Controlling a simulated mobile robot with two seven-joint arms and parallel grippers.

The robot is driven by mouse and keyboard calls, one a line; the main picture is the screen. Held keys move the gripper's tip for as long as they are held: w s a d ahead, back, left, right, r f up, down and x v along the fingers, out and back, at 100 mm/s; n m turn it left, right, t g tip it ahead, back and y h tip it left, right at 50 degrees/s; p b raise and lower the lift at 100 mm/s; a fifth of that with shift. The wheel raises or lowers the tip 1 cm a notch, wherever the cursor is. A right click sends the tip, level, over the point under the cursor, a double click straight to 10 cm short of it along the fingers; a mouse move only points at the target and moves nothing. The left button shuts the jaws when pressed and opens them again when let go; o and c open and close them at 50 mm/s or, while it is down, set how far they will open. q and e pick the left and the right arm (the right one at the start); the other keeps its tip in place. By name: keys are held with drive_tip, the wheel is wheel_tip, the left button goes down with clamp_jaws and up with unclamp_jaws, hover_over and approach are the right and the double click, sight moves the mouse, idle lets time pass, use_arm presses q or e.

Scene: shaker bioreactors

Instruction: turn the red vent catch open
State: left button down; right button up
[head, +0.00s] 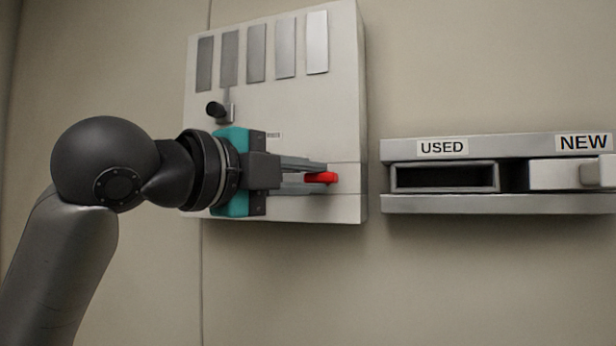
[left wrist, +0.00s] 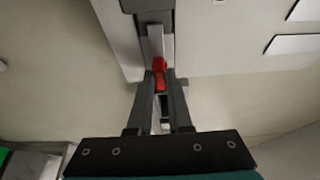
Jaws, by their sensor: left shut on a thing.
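The red vent catch (head: 321,178) sits low on the right part of the pale wall panel (head: 300,120). My left gripper (head: 318,172) reaches in from the left along the panel's lower part, and its fingertips are shut on the catch. In the left wrist view the red catch (left wrist: 159,72) shows between the two fingertips (left wrist: 160,80). Part of the catch is hidden by the fingers. My right gripper is in neither view.
The panel has several grey slots along its top and a black knob (head: 215,109) at its left, above my gripper. To the right is a wall rack (head: 450,204) with an empty USED slot (head: 445,178) and a block (head: 560,174) under the NEW label.

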use_arm(q)
drive_tip(key=shift+f+n, duration=0.1)
drive_tip(key=shift+n, duration=0.2)
drive_tip(key=n, duration=0.1)
drive_tip(key=n+t+b, duration=0.1)
drive_tip(key=n, duration=0.1)
drive_tip(key=n+b, duration=0.1)
drive_tip(key=shift+d+f+t+h, duration=0.1)
drive_tip(key=shift+f+t+h, duration=0.2)
drive_tip(key=shift+t, duration=0.1)
drive_tip(key=n+t, duration=0.1)
drive_tip(key=n, duration=0.2)
drive_tip(key=n+t+b, duration=0.1)
drive_tip(key=n, duration=0.1)
drive_tip(key=shift+d+n+b, duration=0.15)
drive_tip(key=shift+n+b, duration=0.15)
drive_tip(key=shift+n, duration=0.1)
drive_tip(key=shift+s+d+f+n+t+y+b, duration=0.2)
drive_tip(key=shift+n+t+y, duration=0.6)
drive_tip(key=shift+n, duration=1.2)
drive_tip(key=shift+w+a+r+n+t+y+b, duration=0.2)
drive_tip(key=shift+n+t+y, duration=0.6)
drive_tip(key=shift+n, duration=1.2)
drive_tip(key=shift+s+d+f+n+t+y+b, duration=0.15)
drive_tip(key=shift+d+n+t+y+b, duration=0.2)
drive_tip(key=shift+n+y, duration=1.2)
drive_tip(key=shift+a+n+h, duration=0.15)
drive_tip(key=shift+n+h, duration=0.3)
drive_tip(key=shift+n, duration=0.3)
